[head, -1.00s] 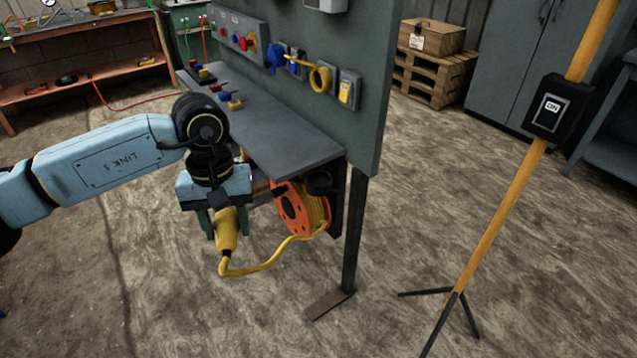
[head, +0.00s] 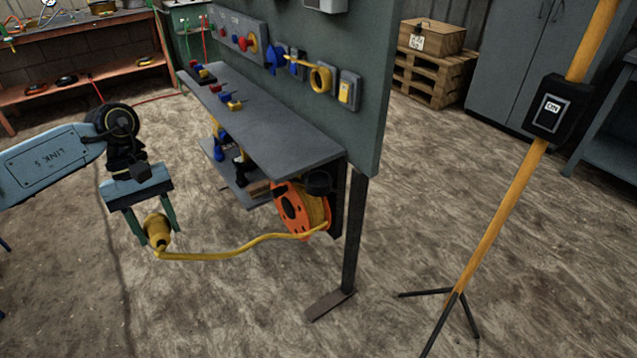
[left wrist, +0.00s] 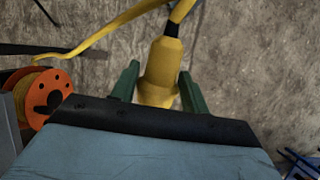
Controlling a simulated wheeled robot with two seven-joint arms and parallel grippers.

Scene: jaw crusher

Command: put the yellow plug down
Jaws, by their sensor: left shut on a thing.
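The yellow plug (head: 157,231) is between the green fingers of my left gripper (head: 153,232), which is shut on it. The plug hangs above the floor, left of the bench, with its cable end toward the camera. Its yellow cable (head: 225,255) runs right to an orange reel (head: 291,209) under the bench end. In the left wrist view the plug (left wrist: 163,65) sits between the fingers (left wrist: 158,90), and the reel (left wrist: 42,95) is at the left. My right gripper is not in view.
The grey bench shelf (head: 275,130) and the panel (head: 350,45) with sockets and switches stand in the middle. A yellow post with a switch box (head: 556,108) stands right. An orange shelf (head: 85,78) is at the back left. The floor (head: 230,310) in front is clear.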

